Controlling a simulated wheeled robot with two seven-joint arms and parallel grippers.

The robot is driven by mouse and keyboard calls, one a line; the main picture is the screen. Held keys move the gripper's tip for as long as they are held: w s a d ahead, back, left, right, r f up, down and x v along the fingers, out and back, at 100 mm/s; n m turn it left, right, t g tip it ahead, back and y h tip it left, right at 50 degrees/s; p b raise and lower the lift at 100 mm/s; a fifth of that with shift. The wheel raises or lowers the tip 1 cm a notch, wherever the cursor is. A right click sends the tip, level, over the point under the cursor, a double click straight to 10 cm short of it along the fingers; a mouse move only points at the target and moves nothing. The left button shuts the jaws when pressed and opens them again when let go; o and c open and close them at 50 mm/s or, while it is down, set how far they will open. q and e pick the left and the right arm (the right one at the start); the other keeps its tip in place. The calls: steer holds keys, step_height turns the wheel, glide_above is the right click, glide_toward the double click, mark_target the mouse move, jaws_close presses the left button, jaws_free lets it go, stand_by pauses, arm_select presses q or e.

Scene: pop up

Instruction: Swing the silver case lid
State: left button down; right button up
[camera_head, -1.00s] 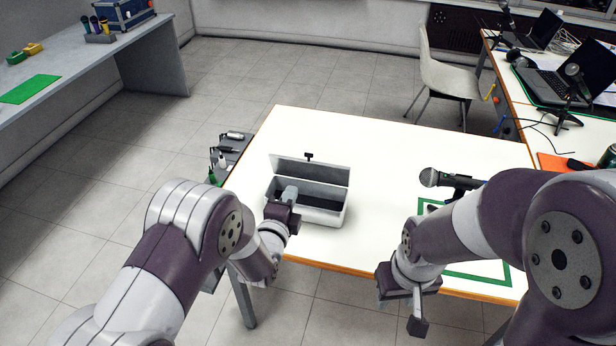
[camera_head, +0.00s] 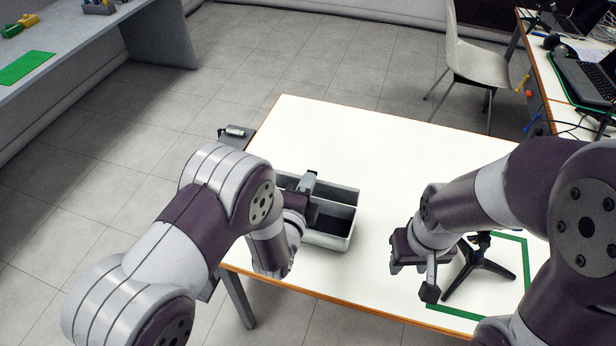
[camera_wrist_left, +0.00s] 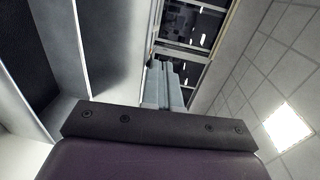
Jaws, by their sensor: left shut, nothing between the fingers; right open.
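The silver case (camera_head: 332,243) sits on the white table with its dark inside showing. Its lid (camera_head: 343,195) is open and leans back at the far side. My left gripper (camera_head: 308,180) is shut and empty, its fingers by the lid at the case's left half; I cannot tell whether they touch it. The left wrist view shows the shut fingers (camera_wrist_left: 163,85), with grey panels and a dark inside, apparently of the case, on the left. My right gripper (camera_head: 414,277) is open and empty, right of the case.
A black tripod stand (camera_head: 480,262) stands within a green outline (camera_head: 526,265) on the white table (camera_head: 385,130), close to my right gripper. A small dark stand (camera_head: 232,134) is at the table's left edge. The table behind the case is clear. A chair (camera_head: 475,55) stands beyond it.

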arm_select(q)
steer(key=shift+s+r, duration=0.1)
steer(key=w+r+g+p, duration=0.1)
steer(key=p, duration=0.1)
steer(key=w+d+r+g+p, duration=0.1)
steer(key=w+p, duration=0.1)
steer(key=p, duration=0.1)
steer(key=shift+w+r+g+y+p, duration=0.1)
steer(key=shift+r+g+y+p, duration=0.05)
steer(key=shift+g+y+p, duration=0.2)
steer(key=shift+w+d+f+g+y, duration=0.2)
steer(key=shift+w+f+g, duration=0.1)
steer(key=shift+w, duration=0.2)
steer(key=shift+w+d+f+g+y, duration=0.15)
steer(key=shift+w+f+g, duration=0.1)
steer(key=shift+w, duration=0.25)
steer(key=shift+w+d+r, duration=0.1)
steer(key=shift+w, duration=0.2)
steer(key=shift+r, duration=0.15)
